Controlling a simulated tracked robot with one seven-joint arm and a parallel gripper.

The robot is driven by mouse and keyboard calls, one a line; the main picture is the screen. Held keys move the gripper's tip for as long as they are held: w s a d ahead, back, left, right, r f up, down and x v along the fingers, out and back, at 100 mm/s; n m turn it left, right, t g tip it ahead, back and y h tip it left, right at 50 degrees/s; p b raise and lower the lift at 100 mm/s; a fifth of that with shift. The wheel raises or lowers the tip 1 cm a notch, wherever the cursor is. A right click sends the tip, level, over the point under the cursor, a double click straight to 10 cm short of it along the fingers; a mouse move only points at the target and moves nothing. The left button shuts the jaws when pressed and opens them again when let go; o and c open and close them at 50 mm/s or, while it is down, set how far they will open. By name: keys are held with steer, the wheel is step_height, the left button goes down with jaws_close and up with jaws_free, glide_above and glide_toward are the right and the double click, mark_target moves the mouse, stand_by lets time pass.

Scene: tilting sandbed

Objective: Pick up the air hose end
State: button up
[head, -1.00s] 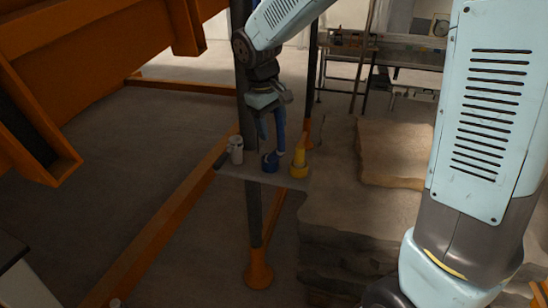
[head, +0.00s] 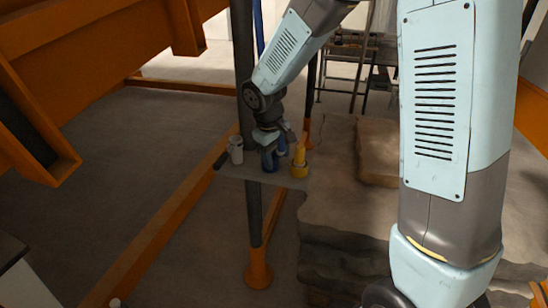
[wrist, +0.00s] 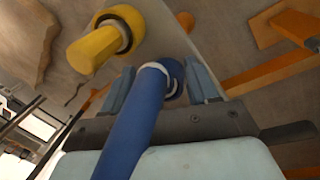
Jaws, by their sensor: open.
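The air hose end is blue, with a pale band, and shows in the wrist view (wrist: 172,72) between my gripper's fingers; the blue hose runs from it toward the bottom of that view. In the head view the blue hose end (head: 269,163) stands on a small grey shelf (head: 247,176), partly hidden by my gripper. My gripper (head: 274,154) is low over the shelf. Its two fingers, also seen in the wrist view (wrist: 162,80), are open, one on each side of the blue hose. I cannot tell whether either finger touches it.
A yellow fitting (head: 299,163) stands close on the right of the hose end, and it is near the left finger in the wrist view (wrist: 97,47). A dark post (head: 254,215) rises beside the shelf.

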steer(key=shift+c, duration=0.4)
jaws_close()
